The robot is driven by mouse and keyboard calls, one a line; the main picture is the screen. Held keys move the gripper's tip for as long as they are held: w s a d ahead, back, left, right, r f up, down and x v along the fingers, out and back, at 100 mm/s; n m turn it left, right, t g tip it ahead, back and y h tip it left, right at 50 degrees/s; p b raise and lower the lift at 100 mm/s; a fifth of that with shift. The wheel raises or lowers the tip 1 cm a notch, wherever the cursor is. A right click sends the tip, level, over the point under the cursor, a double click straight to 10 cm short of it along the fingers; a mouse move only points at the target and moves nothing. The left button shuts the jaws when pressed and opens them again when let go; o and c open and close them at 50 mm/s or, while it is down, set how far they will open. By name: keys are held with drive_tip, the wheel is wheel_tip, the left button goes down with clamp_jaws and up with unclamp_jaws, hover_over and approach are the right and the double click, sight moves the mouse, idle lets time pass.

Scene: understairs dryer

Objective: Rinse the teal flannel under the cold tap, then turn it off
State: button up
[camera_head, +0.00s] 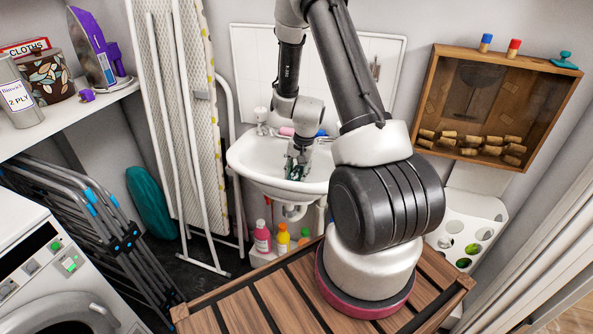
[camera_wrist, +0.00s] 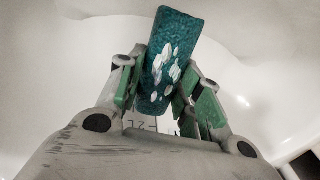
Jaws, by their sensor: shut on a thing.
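The teal flannel (camera_wrist: 172,50) is a folded, textured block with several white patches on its face. My gripper (camera_wrist: 165,95) is shut on it, with the green-padded fingers on either side and the flannel's upper part standing out past them. In the head view my gripper (camera_head: 297,163) is down inside the white basin (camera_head: 250,160); the flannel is hard to make out there. A small blue piece (camera_head: 321,133) shows at the basin's back right, partly behind my arm. A white tap-like fitting (camera_head: 262,116) stands at the back left. No running water can be made out.
A pink item (camera_head: 287,131) lies on the basin's back rim. Pink (camera_head: 262,238) and yellow (camera_head: 283,238) bottles stand below. An ironing board (camera_head: 185,110) leans close on the left; a wooden wall case (camera_head: 500,105) hangs right.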

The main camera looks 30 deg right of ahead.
drive_tip(key=o, duration=1)
drive_tip(key=shift+r, duration=0.1)
drive_tip(key=r, duration=0.4)
drive_tip(key=s+r, duration=0.1)
drive_tip(key=r, duration=0.2)
drive_tip(key=d+r, duration=0.1)
drive_tip(key=r, duration=0.3)
drive_tip(key=shift+s+d+r, duration=0.1)
drive_tip(key=shift+s+r, duration=0.2)
drive_tip(key=shift+r, duration=0.05)
